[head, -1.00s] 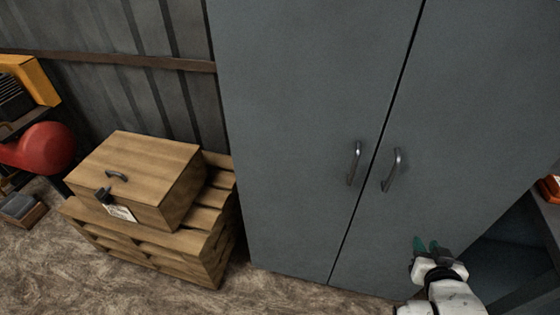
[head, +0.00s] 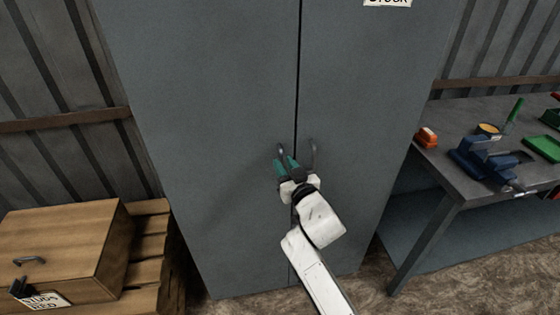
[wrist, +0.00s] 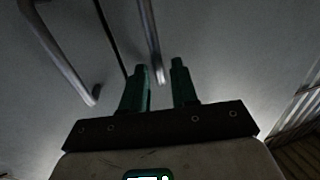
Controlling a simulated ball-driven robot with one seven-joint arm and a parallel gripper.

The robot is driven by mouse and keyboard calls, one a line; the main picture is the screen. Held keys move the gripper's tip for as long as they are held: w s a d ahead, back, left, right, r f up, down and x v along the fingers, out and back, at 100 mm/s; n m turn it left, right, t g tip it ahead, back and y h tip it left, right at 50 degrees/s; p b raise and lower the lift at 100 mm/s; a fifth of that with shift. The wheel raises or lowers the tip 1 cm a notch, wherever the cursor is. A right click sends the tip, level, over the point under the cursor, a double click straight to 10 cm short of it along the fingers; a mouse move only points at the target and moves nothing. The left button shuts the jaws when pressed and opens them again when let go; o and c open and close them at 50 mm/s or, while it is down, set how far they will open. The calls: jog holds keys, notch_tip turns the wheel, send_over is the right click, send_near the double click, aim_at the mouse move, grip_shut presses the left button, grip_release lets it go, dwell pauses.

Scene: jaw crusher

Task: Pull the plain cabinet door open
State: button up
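The grey cabinet's left door (head: 210,120) is plain and appears shut, with a dark seam between it and the right door (head: 365,100). The right door carries a white label (head: 387,2) at the top edge of the head view. The plain door's metal handle (head: 281,150) is just left of the seam; the other handle (head: 313,155) is just right of it. My gripper (head: 284,164) is open at the plain door's handle.
A wooden box (head: 60,240) stands on pallets (head: 150,235) at the left, near the plain door's outer side. A workbench (head: 465,180) with a blue vise (head: 485,160) and an orange item (head: 426,137) stands at the right. Floor shows in front of the bench.

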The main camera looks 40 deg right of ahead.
jog(key=shift+x, duration=1.5)
jog(key=shift+s, duration=0.1)
grip_shut()
